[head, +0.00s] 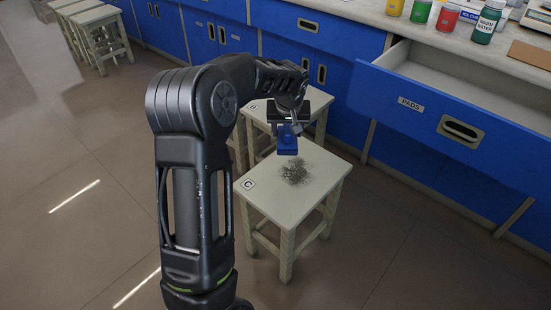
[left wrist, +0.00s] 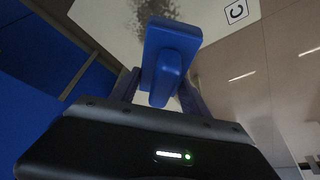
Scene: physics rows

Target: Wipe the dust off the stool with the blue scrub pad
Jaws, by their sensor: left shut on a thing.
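The blue scrub pad (head: 288,146) is held by its raised grip in my left gripper (head: 290,127), which is shut on it. The pad also shows in the left wrist view (left wrist: 172,40), with the gripper fingers (left wrist: 160,92) on either side of the grip. The pad is above the far part of the pale stool marked C (head: 270,200), apparently apart from its top. A grey patch of dust (head: 295,172) lies on the middle of the seat, and part of it shows past the pad in the left wrist view (left wrist: 148,14). My right gripper is not in view.
Another pale stool (head: 256,108) stands just behind stool C. An open blue drawer labelled PADS (head: 420,108) juts out at the right, looking empty where visible. Several bottles stand on the counter (head: 360,10). More stools (head: 98,17) stand far left. The floor in front is clear.

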